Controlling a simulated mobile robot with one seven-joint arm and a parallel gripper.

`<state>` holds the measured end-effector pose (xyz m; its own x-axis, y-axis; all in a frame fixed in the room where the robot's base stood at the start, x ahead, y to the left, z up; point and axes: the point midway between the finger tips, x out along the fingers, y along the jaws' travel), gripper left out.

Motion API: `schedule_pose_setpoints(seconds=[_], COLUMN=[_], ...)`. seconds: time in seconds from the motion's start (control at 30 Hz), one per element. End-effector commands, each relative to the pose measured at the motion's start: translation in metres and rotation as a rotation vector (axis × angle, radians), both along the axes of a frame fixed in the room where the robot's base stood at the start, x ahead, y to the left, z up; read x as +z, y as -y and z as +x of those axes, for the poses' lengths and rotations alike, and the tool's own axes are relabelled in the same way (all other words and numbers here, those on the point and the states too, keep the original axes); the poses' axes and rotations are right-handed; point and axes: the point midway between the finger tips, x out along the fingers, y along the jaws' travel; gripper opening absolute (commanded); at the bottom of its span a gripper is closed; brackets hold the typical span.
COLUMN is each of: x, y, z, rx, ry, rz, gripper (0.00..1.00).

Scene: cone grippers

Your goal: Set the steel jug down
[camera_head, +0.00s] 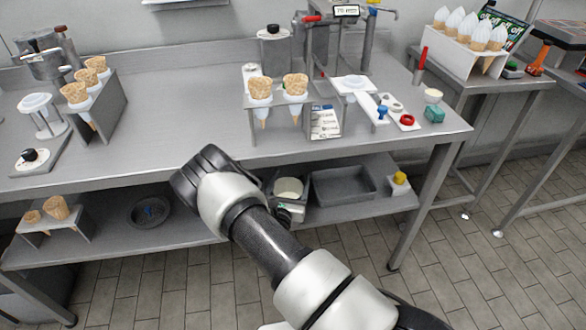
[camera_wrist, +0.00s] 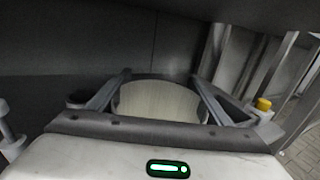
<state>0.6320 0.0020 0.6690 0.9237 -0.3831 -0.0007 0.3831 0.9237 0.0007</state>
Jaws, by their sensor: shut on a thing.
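The steel jug (camera_head: 289,187) shows in the head view at the lower shelf, just past my forearm, as a grey round body with a pale, cream-coloured top. In the wrist view the jug (camera_wrist: 160,101) sits between the two fingers of my gripper (camera_wrist: 163,84), which is shut on it from both sides. In the head view my gripper (camera_head: 287,208) is mostly hidden behind my arm. The jug's base is hidden, so I cannot tell whether it touches the lower shelf (camera_head: 225,228).
A grey tray (camera_head: 343,185) lies right of the jug, and a yellow-topped block (camera_head: 399,179) stands beyond it. A dark round dish (camera_head: 150,212) and a cone stand (camera_head: 62,230) are on the left. The upper table (camera_head: 190,100) is close overhead.

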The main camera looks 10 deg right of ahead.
Motion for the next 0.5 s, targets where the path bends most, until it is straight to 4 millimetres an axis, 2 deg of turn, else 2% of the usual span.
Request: schedule_pose_setpoints(seconds=[0.1,0.3,0.5], x=[0.0,0.001,0.002], y=[0.013,0.029,0.036], z=[0.029,0.069,0.089], rx=[-0.002,-0.001,0.001], ry=[0.009,0.009,0.006], rz=[-0.001,0.0,-0.001], gripper=[0.1,0.1,0.1])
